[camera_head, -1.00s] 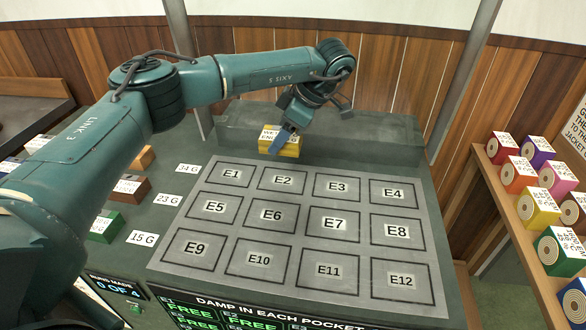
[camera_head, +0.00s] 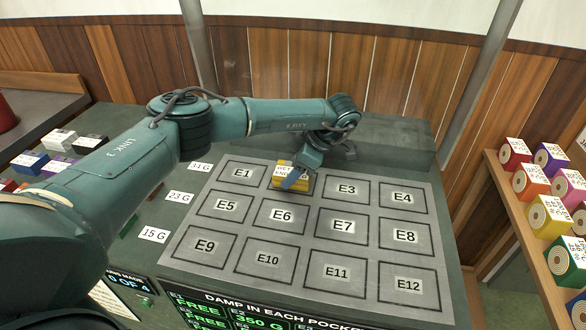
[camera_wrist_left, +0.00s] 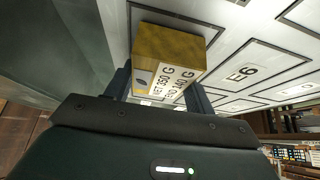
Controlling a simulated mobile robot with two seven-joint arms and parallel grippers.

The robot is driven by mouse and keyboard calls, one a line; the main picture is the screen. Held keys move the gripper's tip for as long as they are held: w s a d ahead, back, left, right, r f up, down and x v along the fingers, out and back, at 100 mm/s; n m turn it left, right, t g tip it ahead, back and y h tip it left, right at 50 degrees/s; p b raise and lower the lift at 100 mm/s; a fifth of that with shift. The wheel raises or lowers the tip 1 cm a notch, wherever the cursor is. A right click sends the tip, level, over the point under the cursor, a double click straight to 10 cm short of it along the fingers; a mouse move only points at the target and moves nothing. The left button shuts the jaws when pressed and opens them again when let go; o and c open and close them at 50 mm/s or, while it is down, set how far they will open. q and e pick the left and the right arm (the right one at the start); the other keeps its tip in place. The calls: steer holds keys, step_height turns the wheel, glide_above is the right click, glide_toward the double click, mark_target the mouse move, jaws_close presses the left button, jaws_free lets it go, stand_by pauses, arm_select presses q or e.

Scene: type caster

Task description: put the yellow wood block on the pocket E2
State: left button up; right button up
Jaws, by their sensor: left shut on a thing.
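The yellow wood block (camera_head: 302,183) sits at pocket E2 in the top row of the grey pocket board (camera_head: 318,211), covering the E2 label. My left gripper (camera_head: 296,174) is shut on the block from above. In the left wrist view the yellow block (camera_wrist_left: 168,50) is between the two fingers, with its white weight label facing the camera. It appears to rest on the board. My right gripper is not in view.
Other labelled pockets are empty. A screen (camera_head: 250,317) at the front shows "350 G" in one cell. A shelf of coloured blocks (camera_head: 548,205) stands at the right. More blocks (camera_head: 60,150) lie at the far left.

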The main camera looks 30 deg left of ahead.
arm_select(q)
steer(key=shift+f, duration=0.2)
steer(key=o, duration=1.1)
steer(key=shift+r, duration=0.1)
